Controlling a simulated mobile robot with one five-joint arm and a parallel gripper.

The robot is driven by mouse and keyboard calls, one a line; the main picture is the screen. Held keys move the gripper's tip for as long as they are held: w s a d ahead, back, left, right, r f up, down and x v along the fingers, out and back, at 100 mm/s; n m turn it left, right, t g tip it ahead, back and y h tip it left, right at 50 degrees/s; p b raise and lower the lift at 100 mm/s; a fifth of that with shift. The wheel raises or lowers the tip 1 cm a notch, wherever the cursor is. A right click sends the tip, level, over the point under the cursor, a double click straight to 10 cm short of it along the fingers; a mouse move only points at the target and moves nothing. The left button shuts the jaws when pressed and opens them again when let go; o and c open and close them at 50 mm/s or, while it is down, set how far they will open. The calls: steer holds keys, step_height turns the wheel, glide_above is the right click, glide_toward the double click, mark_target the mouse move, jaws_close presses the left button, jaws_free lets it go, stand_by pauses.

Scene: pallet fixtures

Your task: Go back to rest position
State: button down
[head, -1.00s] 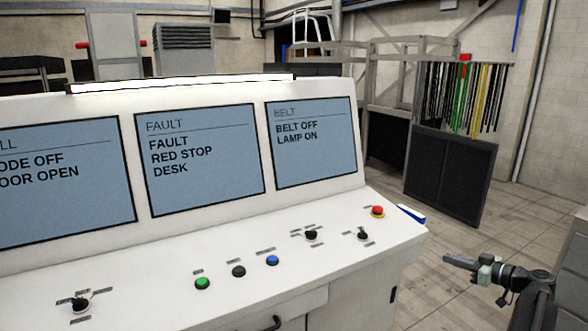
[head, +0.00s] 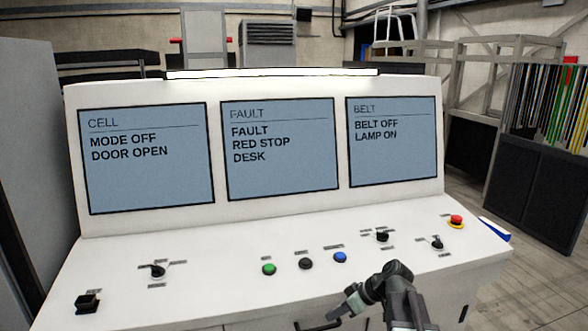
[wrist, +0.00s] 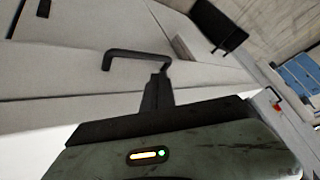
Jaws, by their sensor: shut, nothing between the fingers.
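My gripper (head: 338,312) is in front of the white desk's lower front edge in the head view, its arm bent over from the lower right. In the wrist view its dark fingers (wrist: 157,92) are together with nothing between them. A black bar handle (wrist: 135,56) on a pale panel shows just beyond the fingertips; I cannot tell whether they touch it. The white control desk (head: 210,300) has three screens, which read mode off, door open, fault red stop desk, belt off and lamp on.
On the desk top are a green button (head: 269,269), a black button (head: 306,263), a blue button (head: 340,257), a red stop button (head: 456,221) and several black switches. A grey cabinet (head: 35,150) stands at the left. Open floor (head: 540,285) lies at the right.

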steer(key=s+a+f+m+g+h, duration=0.2)
steer(key=s+a+f+h, duration=0.15)
steer(key=s, duration=0.35)
steer(key=s+d+f+m+h, duration=0.2)
steer(key=s+d+m+h, duration=0.1)
steer(key=d+m, duration=0.5)
steer(key=shift+s+f+h, duration=0.3)
steer(key=shift+h, duration=0.25)
